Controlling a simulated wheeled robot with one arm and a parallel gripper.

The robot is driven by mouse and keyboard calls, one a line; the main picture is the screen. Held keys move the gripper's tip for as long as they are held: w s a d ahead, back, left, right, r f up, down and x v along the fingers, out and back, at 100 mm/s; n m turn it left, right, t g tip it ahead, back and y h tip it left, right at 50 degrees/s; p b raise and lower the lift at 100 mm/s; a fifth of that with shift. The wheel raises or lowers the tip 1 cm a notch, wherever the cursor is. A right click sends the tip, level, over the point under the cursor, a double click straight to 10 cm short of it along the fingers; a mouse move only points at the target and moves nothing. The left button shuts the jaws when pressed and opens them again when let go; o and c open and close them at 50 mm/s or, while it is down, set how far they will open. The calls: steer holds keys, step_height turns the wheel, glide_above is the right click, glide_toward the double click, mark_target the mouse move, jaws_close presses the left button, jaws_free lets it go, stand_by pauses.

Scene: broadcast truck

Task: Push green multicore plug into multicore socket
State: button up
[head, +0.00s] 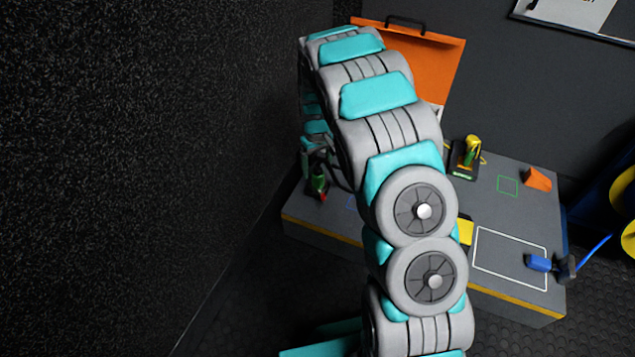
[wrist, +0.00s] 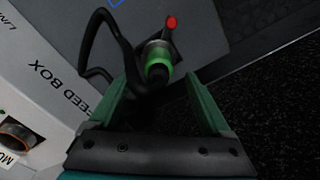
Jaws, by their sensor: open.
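The green multicore plug (wrist: 158,55) is in the upper middle of the wrist view, with a black rear end and a black cable (wrist: 92,38) looping left. It also shows small at the left end of the bench in the head view (head: 318,183). My gripper (wrist: 160,68) is open, its two green fingers on either side of the plug's near end; I cannot tell whether they touch it. A round copper-rimmed socket (wrist: 16,136) on the feed box (wrist: 40,75) shows at the left edge; its label is cut off after "MU". In the head view my gripper (head: 312,160) is partly hidden.
A red-tipped part (wrist: 171,22) stands just beyond the plug. The bench (head: 330,228) also carries a blue connector (head: 538,263), an orange wedge (head: 537,179) and a yellow-green item (head: 472,150). An orange panel (head: 445,65) rises behind. A dark wall (head: 140,150) is close on the left.

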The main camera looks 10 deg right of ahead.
mark_target(318, 176)
step_height(318, 176, down, 4)
steer(key=shift+s+d+f, duration=0.1)
steer(key=shift+f, duration=0.05)
jaws_close()
stand_by(0.7)
